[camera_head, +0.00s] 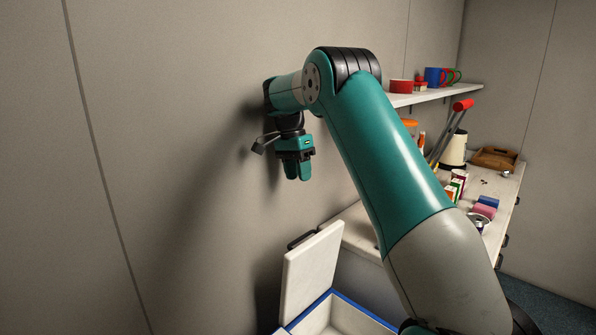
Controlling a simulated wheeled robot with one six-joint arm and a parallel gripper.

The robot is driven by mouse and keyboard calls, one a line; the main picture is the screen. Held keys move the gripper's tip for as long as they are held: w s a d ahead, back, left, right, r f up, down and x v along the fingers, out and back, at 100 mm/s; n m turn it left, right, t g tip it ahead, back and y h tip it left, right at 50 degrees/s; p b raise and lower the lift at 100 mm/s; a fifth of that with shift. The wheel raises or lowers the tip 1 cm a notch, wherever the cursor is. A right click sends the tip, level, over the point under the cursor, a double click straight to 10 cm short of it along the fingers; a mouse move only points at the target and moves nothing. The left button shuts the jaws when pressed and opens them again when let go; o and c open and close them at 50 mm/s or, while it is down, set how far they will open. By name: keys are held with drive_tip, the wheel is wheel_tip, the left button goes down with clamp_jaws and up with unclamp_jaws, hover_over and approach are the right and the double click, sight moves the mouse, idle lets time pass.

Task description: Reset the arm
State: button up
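My arm rises from the lower right and bends at a high elbow toward the left. My gripper (298,172) hangs pointing down in front of the grey wall, left of the counter. Its two teal fingers look close together, and I cannot make out a gap or anything between them. It touches nothing that I can see.
Below stands a blue-rimmed white cooler (348,312) with its lid (311,268) raised. A counter (358,228) at right holds several items, including a wooden tray (494,158). A shelf (437,94) above holds mugs. The wall area at left is clear.

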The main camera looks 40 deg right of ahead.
idle(0.4)
drive_tip(key=s+a+r+n+t, duration=0.1)
drive_tip(key=s+a+n, duration=0.25)
drive_tip(key=a, duration=0.25)
drive_tip(key=s+a+r+n+t, duration=0.1)
drive_tip(key=s+a+r+n, duration=0.1)
drive_tip(key=a+n, duration=0.4)
drive_tip(key=s+a+r+n, duration=0.1)
drive_tip(key=s+a+n, duration=0.2)
drive_tip(key=a, duration=0.4)
drive_tip(key=s+a+f+n+y, duration=0.1)
drive_tip(key=s+a+n+y, duration=0.1)
drive_tip(key=s+a+n, duration=0.4)
drive_tip(key=s+a+f+n+y, duration=0.1)
drive_tip(key=s+a+n+y, duration=0.1)
drive_tip(key=s+a+n, duration=0.4)
drive_tip(key=s+a, duration=0.4)
drive_tip(key=s, duration=0.6)
drive_tip(key=shift+s, duration=0.35)
